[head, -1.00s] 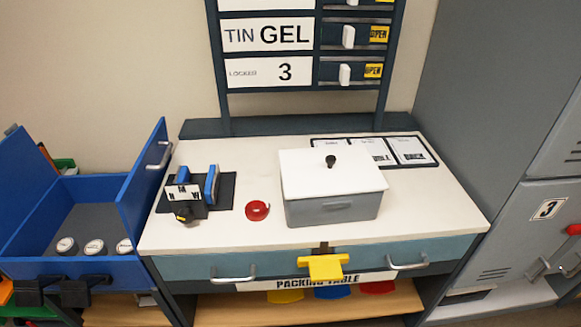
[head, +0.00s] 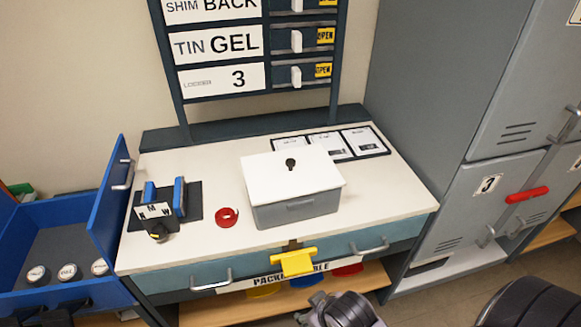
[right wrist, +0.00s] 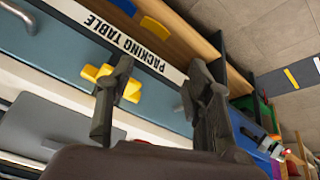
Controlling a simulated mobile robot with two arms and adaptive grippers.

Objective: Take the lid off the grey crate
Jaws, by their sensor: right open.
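The grey crate (head: 297,211) stands on the white packing table. Its white lid (head: 268,178) is on it, with a black knob (head: 291,164) on top. The crate's grey side (right wrist: 60,118) also shows at the left of the right wrist view. My right gripper (head: 342,311) shows partly at the bottom edge of the head view, in front of the table and apart from the crate. In the right wrist view its two dark fingers (right wrist: 158,68) are spread and nothing is between them. My left gripper is not in view.
A red tape roll (head: 227,217) and a dark tray with blue-sided holder (head: 165,205) are left of the crate. Cards (head: 325,143) lie behind it. A yellow latch (head: 297,262) juts from the table front. Grey lockers (head: 480,190) stand at right, an open blue drawer (head: 60,240) at left.

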